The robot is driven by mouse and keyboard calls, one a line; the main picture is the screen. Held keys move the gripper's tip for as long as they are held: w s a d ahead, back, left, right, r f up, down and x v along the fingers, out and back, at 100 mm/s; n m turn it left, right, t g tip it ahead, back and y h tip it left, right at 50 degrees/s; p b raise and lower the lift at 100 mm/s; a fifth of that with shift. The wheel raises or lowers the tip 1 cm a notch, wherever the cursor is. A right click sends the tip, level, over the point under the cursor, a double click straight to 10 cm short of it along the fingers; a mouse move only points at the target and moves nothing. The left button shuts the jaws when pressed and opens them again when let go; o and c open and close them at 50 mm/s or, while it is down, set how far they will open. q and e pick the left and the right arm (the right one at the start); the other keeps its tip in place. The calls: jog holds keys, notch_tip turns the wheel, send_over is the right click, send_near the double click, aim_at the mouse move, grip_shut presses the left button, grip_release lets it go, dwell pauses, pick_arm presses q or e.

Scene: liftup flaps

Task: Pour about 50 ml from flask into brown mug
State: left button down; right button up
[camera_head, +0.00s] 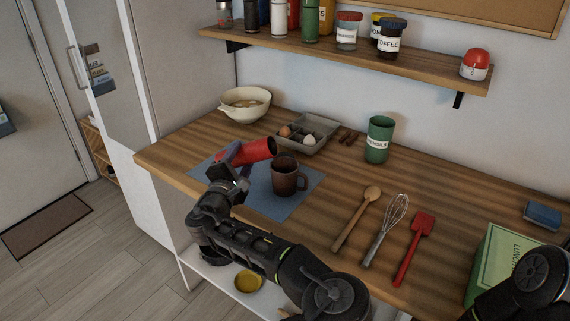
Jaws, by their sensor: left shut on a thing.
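The red flask (257,150) is tilted nearly level, its dark open mouth pointing right, just above and behind the left side of the mug in the picture. My left gripper (236,165) is shut on the flask near its left end. The brown mug (286,179) stands upright on a blue-grey mat (264,203), its handle to the right. I see no stream of liquid, and the liquid level in the mug cannot be told. My right gripper is out of view; only part of my right arm shows at the lower right.
A cream bowl (245,103), a grey tray with eggs (324,148) and a green canister (379,140) stand behind. A wooden spoon (355,219), a whisk (387,231) and a red spatula (414,247) lie at right. A green box (490,262) stands at the front right.

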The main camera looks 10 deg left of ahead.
pick_arm(q)
jog(key=shift+w+d+r+m+p, duration=0.1)
jog(key=shift+r+m+p, duration=0.55)
jog(key=shift+m, duration=0.15)
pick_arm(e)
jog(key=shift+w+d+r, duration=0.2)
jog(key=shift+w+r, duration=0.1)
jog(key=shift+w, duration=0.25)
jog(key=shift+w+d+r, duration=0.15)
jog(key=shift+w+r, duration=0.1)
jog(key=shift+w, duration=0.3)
pick_arm(q)
jog(key=shift+d, duration=0.1)
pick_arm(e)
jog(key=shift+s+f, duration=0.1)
pick_arm(q)
jog(key=shift+r+b, duration=0.2)
jog(key=shift+b, duration=0.1)
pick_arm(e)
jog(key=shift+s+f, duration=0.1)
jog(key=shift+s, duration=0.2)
